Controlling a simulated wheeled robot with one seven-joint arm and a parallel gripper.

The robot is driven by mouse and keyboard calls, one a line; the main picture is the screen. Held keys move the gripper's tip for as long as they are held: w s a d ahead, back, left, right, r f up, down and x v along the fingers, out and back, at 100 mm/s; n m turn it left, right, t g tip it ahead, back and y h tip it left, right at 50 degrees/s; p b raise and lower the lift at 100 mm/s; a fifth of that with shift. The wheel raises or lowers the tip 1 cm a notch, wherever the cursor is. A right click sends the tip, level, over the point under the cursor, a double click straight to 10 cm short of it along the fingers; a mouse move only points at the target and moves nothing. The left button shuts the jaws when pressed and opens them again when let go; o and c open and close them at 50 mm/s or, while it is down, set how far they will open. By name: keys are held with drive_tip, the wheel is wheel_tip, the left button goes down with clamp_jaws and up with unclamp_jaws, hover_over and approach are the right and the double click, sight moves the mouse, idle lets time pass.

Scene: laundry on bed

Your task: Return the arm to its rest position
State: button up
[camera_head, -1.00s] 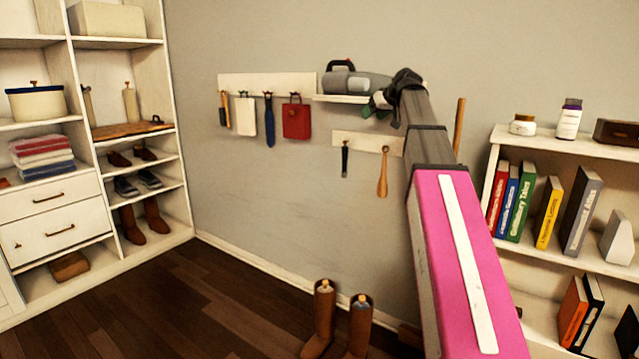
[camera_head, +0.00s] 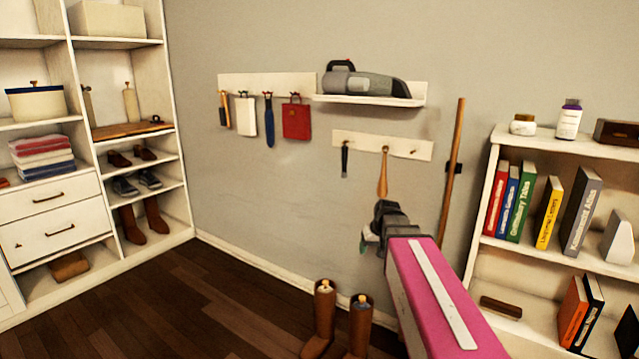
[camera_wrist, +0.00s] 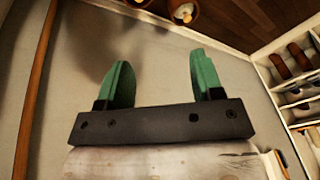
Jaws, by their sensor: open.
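My gripper (camera_wrist: 158,84) shows in the wrist view with its two green fingers spread apart and nothing between them. In the head view my gripper (camera_head: 368,243) is small and partly hidden by my wrist, in front of the grey wall. My pink arm link reaches up from the bottom right of the head view, lower than the wall shelf and pegs. No object is held.
Brown boots (camera_head: 322,318) stand on the floor below my gripper. A wooden pole (camera_head: 452,170) leans on the wall to the right, beside a white bookcase (camera_head: 560,144). A wall shelf (camera_head: 370,99) holds a grey handheld vacuum (camera_head: 362,82). Dark floor at left is clear.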

drive_tip(key=s+f+m+g+h, duration=0.1)
drive_tip(key=s+f+g+h, duration=0.1)
drive_tip(key=s+f, duration=1.2)
drive_tip(key=shift+s+d+f+g, duration=0.2)
drive_tip(key=shift+s+d+g, duration=0.15)
drive_tip(key=shift+s, duration=0.65)
